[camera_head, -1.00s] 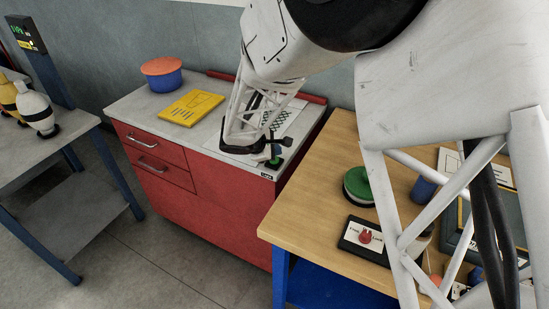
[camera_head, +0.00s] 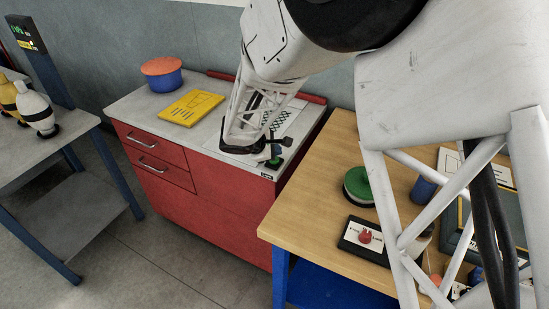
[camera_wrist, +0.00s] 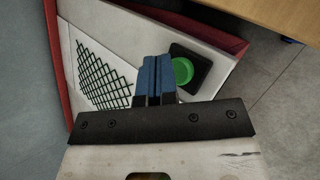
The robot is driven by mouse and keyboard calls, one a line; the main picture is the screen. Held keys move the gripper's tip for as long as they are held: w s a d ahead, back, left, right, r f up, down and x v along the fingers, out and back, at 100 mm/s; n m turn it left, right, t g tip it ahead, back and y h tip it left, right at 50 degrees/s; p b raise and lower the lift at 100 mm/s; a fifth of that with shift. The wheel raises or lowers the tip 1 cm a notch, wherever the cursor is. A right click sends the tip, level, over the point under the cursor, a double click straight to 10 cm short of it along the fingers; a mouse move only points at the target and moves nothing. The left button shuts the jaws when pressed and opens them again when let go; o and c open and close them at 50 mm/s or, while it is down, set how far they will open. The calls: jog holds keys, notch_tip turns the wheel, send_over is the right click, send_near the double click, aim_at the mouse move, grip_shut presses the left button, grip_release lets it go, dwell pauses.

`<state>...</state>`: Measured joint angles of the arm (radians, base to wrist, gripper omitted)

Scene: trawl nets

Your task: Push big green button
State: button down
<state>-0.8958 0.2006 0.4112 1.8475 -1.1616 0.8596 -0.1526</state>
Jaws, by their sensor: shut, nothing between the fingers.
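A round green button on a black square base (camera_wrist: 203,72) sits on the grey top of the red cabinet, near its front right corner. In the head view, the green button (camera_head: 275,163) is small and partly hidden by my gripper (camera_head: 274,154). In the wrist view, the blue fingers of my gripper (camera_wrist: 157,62) are shut together with nothing between them. They point down just left of the green button, and I cannot tell whether they touch its base. A larger green-topped round object (camera_head: 357,184) stands on the wooden table.
A printed sheet with a black grid (camera_wrist: 103,73) lies beside the button. A yellow booklet (camera_head: 191,108) and a blue tub with an orange lid (camera_head: 162,78) are on the cabinet. The wooden table (camera_head: 320,180) adjoins at right, holding a red-knobbed panel (camera_head: 364,241).

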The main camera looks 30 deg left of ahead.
jog(key=shift+f, duration=0.75)
dwell(1.0)
jog(key=shift+r, duration=0.7)
jog(key=shift+r, duration=0.1)
jog(key=shift+r, duration=2.95)
